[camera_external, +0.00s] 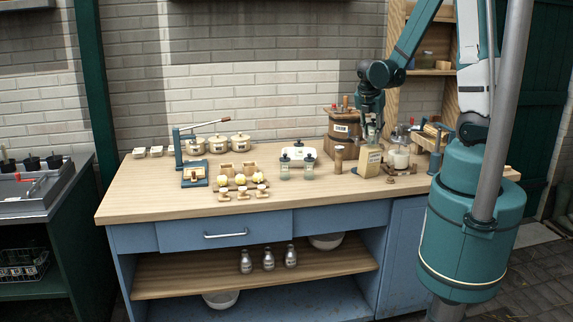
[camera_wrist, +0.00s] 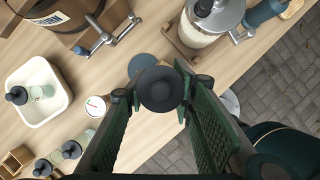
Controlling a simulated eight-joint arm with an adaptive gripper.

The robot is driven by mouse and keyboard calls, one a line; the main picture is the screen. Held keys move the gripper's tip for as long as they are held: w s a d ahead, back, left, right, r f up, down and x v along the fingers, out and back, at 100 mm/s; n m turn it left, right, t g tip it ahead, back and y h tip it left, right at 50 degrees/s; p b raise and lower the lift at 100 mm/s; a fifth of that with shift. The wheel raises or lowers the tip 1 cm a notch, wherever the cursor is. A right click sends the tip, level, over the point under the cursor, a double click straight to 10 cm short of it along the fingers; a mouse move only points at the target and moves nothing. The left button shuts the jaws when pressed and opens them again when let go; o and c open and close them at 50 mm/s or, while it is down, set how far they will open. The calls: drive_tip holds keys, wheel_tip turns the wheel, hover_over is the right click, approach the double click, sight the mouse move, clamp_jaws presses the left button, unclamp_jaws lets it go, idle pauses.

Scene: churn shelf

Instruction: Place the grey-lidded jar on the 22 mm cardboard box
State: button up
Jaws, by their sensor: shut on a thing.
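My gripper (camera_external: 371,122) is over the right part of the bench, shut on a jar (camera_external: 372,134) with pale greenish glass. In the wrist view the jar's dark grey lid (camera_wrist: 158,88) sits between the green finger pads (camera_wrist: 157,100). Directly below it in the outside view stands an upright cream-tan box (camera_external: 369,162) with a label too small to read; I cannot tell whether jar and box touch. Two similar jars (camera_external: 296,172) stand left of it; they also show in the wrist view (camera_wrist: 57,160). Another dark lid (camera_wrist: 16,95) shows in the white tray.
A glass churn jar (camera_external: 399,158) is close on the right. The white tray (camera_external: 298,155) is farther left.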

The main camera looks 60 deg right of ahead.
drive_tip(key=shift+f+b, duration=0.45)
drive_tip(key=shift+b, duration=0.05)
drive_tip(key=o, duration=1)
drive_tip(key=shift+r, duration=0.2)
drive_tip(key=shift+r+p, duration=0.4)
drive_tip(key=shift+p, duration=0.25)
drive_tip(key=shift+v, duration=5.85)
drive_tip(key=shift+a, duration=0.1)
